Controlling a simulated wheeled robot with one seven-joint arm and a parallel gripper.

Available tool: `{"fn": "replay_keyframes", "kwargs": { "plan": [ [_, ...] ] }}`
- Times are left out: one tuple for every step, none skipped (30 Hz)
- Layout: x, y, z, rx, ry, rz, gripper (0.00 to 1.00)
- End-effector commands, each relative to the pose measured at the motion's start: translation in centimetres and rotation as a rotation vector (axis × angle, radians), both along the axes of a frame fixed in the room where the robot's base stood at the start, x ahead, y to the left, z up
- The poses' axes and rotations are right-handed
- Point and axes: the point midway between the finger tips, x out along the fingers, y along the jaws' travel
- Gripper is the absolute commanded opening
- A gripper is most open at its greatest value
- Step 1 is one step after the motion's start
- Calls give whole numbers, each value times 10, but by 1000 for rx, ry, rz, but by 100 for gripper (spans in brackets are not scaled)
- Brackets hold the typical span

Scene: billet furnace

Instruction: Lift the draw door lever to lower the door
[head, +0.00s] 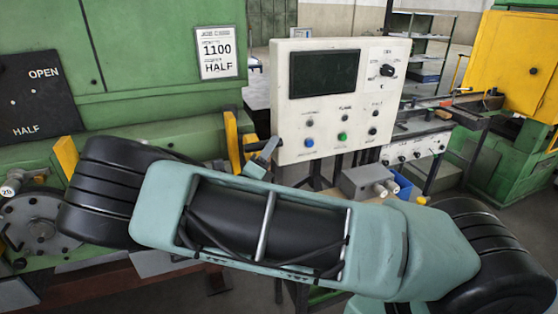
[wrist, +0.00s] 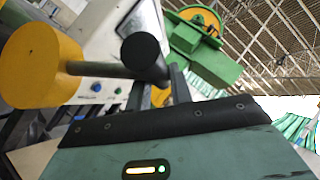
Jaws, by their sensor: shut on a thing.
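The lever shows large in the wrist view as a grey rod with a black knob (wrist: 143,50) at its end and a yellow round hub (wrist: 40,62) at the left. My gripper (wrist: 172,88) is at the knob end of the rod, shut on the lever; the exact contact is partly hidden behind the knob and the dark wrist edge. In the head view my gripper (head: 266,152) shows only in part above my forearm, beside yellow parts (head: 232,142) on the furnace front. I cannot tell which green panel is the draw door.
A control panel (head: 340,95) with a dark screen stands just right of my gripper. A card (head: 217,52) reading 1100 HALF is on the green furnace (head: 150,60). A black OPEN/HALF plate (head: 35,98) is at the left. A grey box (head: 368,183) stands below the panel.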

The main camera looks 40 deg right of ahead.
Motion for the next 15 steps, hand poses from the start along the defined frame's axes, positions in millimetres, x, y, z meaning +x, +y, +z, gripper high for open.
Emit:
{"fn": "replay_keyframes", "kwargs": {
  "plan": [
    [8, 4, 7, 1, -3, 14, 0],
    [10, 4, 9, 1, -3, 14, 0],
    [13, 3, 12, 1, -2, 13, 0],
    [14, 3, 13, 0, -2, 14, 0],
    [16, 3, 15, 0, -2, 14, 0],
    [18, 2, 16, 0, -2, 14, 0],
    [19, 2, 18, -1, -3, 14, 0],
    [20, 2, 19, -2, -4, 13, 0],
    [21, 2, 21, -3, -6, 13, 0],
    [22, 2, 22, -3, -7, 13, 0],
    [22, 1, 22, -3, -9, 13, 0],
    [22, 1, 23, -4, -10, 13, 0],
    [22, 1, 23, -4, -11, 11, 0],
    [23, 1, 24, -4, -11, 11, 0],
    [23, 1, 24, -4, -11, 12, 0]
  ]
}}
